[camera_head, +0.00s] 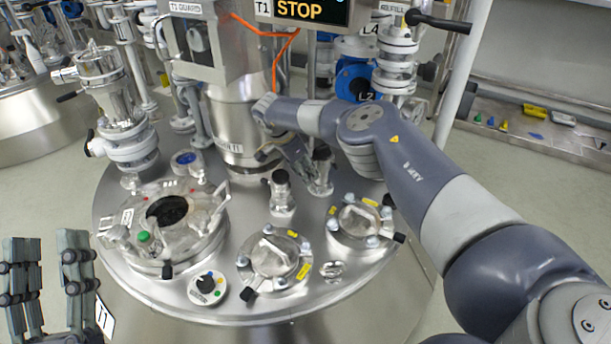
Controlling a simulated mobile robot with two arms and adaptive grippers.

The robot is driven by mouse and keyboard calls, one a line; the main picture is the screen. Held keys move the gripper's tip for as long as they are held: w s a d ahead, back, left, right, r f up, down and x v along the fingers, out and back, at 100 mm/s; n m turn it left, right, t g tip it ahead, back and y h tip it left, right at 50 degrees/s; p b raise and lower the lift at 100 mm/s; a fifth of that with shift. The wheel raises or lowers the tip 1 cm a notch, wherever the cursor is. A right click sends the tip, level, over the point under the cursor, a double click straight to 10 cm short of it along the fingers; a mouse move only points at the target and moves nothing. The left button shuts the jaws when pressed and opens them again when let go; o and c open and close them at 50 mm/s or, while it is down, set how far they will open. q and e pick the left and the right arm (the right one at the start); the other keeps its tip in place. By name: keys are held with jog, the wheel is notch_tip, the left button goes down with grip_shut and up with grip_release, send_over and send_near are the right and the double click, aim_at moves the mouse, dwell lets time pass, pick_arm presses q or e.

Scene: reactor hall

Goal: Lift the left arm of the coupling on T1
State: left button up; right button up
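The tank T1 has a round steel lid (215,300) in the middle of the head view. A steel column (233,115) with a partly hidden label ending in "T1" rises from its back. Above it is a housing (195,40) labelled "T1 GUARD". I cannot clearly make out the coupling or its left arm. My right arm reaches in from the right, and my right gripper (290,157) is beside the column's lower right. Its fingers are small and partly hidden, so their opening is unclear. My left gripper (46,242) is at the lower left, fingers apart and empty.
A display (300,10) reads "STOP". An orange cable (276,60) hangs behind my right arm. A valve stack (120,110) stands at the left.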

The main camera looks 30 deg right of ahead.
pick_arm(q)
jog(key=shift+s+a+r+t, duration=0.15)
jog(key=shift+s+r+t, duration=0.55)
jog(key=shift+s+r, duration=0.25)
pick_arm(e)
jog(key=shift+d+f, duration=0.25)
jog(key=shift+f, duration=0.4)
pick_arm(q)
jog(key=shift+h, duration=0.4)
pick_arm(e)
grip_shut()
